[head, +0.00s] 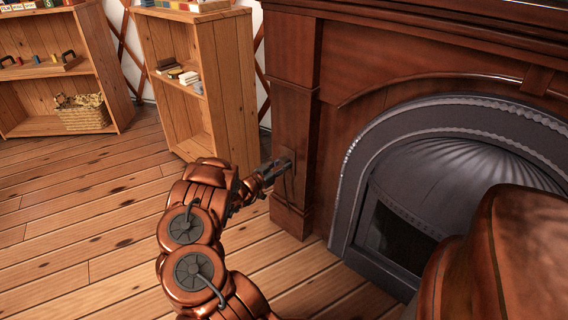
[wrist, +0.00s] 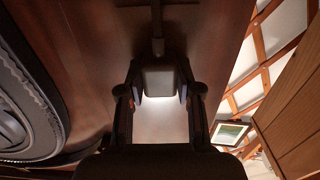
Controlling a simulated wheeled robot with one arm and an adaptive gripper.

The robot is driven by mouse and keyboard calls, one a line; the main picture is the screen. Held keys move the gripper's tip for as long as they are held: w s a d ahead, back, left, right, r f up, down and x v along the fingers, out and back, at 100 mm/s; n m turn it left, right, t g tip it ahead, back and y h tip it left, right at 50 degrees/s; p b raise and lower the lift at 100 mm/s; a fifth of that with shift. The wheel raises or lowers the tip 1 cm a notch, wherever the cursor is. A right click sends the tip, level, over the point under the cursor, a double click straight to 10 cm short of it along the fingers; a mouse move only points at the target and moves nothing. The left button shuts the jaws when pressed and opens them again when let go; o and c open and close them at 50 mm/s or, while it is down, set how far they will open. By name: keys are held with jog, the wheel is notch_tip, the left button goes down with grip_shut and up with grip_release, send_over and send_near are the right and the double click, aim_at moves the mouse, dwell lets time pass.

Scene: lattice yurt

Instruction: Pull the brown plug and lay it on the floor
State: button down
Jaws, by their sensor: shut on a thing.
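The plug (wrist: 159,80) is a dark, brownish-grey block in the wrist view, with a dark cord (wrist: 157,25) running from its top edge in the picture. My gripper (wrist: 159,95) is shut on it, one finger on each side. A pale, brightly lit patch shows just below the plug, between the fingers. In the head view my gripper (head: 272,171) is against the fireplace's left pillar, low down, where a dark cord also shows. The plug's contact side is hidden, so I cannot tell whether it sits in a socket.
The wooden fireplace pillar (head: 296,100) stands right at my gripper, with the dark metal hearth arch (head: 355,175) to its right. An open wooden shelf (head: 235,90) stands behind, left of the pillar. Bare plank floor (head: 90,220) lies clear at the left.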

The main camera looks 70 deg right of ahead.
aim_at(281, 165)
jog(key=shift+w+a, duration=0.1)
jog(key=shift+a, duration=0.25)
jog(key=shift+p+v, duration=0.35)
jog(key=shift+v, duration=2.2)
jog(key=shift+w+a, duration=0.1)
jog(key=v, duration=0.9)
jog(key=shift+b, duration=0.45)
